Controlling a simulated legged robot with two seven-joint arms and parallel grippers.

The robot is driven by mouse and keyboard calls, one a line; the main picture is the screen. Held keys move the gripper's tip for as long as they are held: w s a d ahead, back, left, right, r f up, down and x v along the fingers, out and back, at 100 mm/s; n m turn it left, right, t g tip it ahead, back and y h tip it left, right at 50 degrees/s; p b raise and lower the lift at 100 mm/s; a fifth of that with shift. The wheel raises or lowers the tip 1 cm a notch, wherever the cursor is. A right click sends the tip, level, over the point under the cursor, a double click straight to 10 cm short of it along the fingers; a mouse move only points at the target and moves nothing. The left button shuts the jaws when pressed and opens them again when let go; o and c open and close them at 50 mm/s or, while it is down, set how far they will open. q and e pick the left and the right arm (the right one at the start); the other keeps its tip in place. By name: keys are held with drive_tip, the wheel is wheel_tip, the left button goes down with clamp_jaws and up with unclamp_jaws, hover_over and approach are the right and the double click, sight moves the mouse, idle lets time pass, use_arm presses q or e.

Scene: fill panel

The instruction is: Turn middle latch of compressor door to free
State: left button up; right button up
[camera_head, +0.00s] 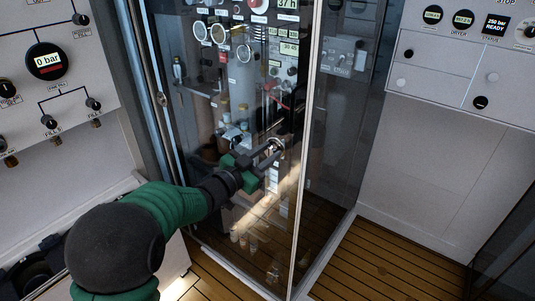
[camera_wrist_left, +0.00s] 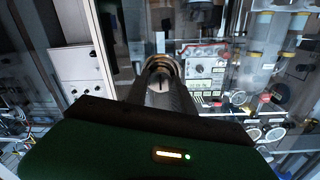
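The compressor door is a tall glass panel (camera_head: 285,215) in a pale frame, and it looks closed. A round metal latch (camera_head: 278,144) sits on it near its right edge. My left gripper (camera_head: 270,152), green and black, reaches in from the left with its fingertips at this latch. In the left wrist view the round latch (camera_wrist_left: 160,68) shows right at the tips of the dark fingers (camera_wrist_left: 161,88). The fingers partly hide it, and I cannot tell whether they are closed on it. My right gripper is not in view.
Behind the glass are gauges (camera_head: 210,32), pipes and fittings. A panel with a 0 bar gauge (camera_head: 46,61) and knobs stands at the left. Another panel (camera_head: 460,70) with displays is at the right. The wooden floor (camera_head: 370,265) is clear at the lower right.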

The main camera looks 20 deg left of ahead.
use_arm(q)
drive_tip(key=o, duration=0.4)
drive_tip(key=p+v, duration=0.1)
drive_tip(key=v, duration=1.6)
drive_tip(key=shift+p, duration=0.4)
drive_tip(key=shift+w, duration=0.1)
